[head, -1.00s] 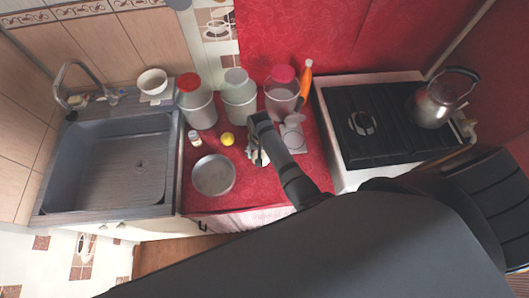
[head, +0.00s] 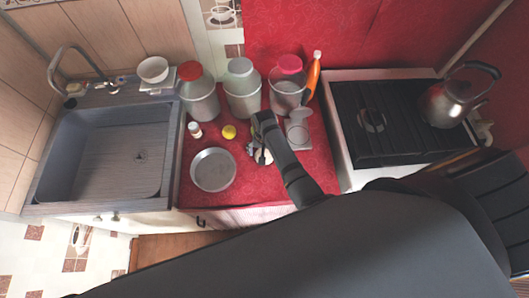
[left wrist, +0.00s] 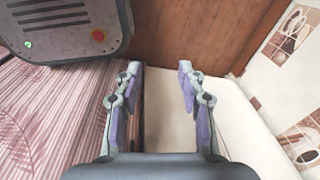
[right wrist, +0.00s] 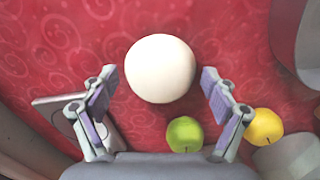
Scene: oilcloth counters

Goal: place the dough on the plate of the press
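The dough is a smooth white ball (right wrist: 160,68) on the red cloth in the right wrist view. My right gripper (right wrist: 158,78) is open, with one finger on each side of the dough and a small gap at each. In the head view this gripper (head: 262,152) is over the counter and hides most of the dough. The grey press (head: 298,131) stands just right of it, and a corner of its flat metal shows at the left of the right wrist view (right wrist: 50,101). My left gripper (left wrist: 160,75) is open and empty, beside the striped cloth front.
Several jars (head: 242,90) stand behind. The stove (head: 390,120) is right, the sink (head: 105,150) left.

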